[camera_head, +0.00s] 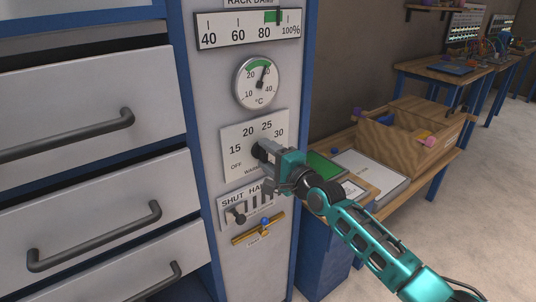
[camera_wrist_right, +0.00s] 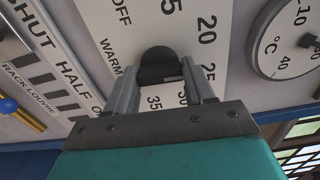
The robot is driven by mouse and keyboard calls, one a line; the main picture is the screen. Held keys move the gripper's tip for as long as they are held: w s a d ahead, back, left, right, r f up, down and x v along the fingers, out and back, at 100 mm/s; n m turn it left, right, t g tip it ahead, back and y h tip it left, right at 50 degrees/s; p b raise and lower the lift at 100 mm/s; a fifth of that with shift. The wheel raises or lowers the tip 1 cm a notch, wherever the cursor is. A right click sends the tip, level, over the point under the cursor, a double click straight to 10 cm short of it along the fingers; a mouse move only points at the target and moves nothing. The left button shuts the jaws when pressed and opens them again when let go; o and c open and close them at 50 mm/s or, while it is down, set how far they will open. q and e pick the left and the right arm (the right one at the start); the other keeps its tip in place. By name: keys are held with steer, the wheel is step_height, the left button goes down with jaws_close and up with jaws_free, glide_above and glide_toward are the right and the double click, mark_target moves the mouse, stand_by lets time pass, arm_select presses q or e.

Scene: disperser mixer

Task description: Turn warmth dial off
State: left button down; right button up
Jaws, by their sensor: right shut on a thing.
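The warmth dial is a dark round knob (camera_wrist_right: 160,66) on a white plate (camera_head: 238,150) marked OFF, 15, 20, 25, 30 and, in the right wrist view, 35. My right gripper (camera_head: 266,150) reaches in from the lower right and is shut on the knob. In the right wrist view its two fingers (camera_wrist_right: 163,90) stand on either side of the knob. The knob's pointer is mostly hidden by the fingers, so I cannot tell its exact setting. My left gripper is not in view.
Above the plate is a round °C gauge (camera_head: 257,83). Drawers with protruding handles (camera_head: 95,236) stand left. A bench with a wooden box (camera_head: 402,146) is right.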

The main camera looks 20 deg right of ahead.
steer(key=n+p, duration=0.1)
steer(key=n, duration=0.4)
steer(key=shift+n, duration=0.3)
steer(key=n+p, duration=0.1)
steer(key=n, duration=0.5)
steer(key=n+p, duration=0.1)
steer(key=n, duration=0.5)
steer(key=shift+n+p, duration=0.3)
steer(key=shift+p, duration=0.1)
steer(key=n, duration=0.4)
steer(key=shift+n+p, duration=0.3)
steer(key=o, duration=1)
steer(key=shift+o, duration=0.2)
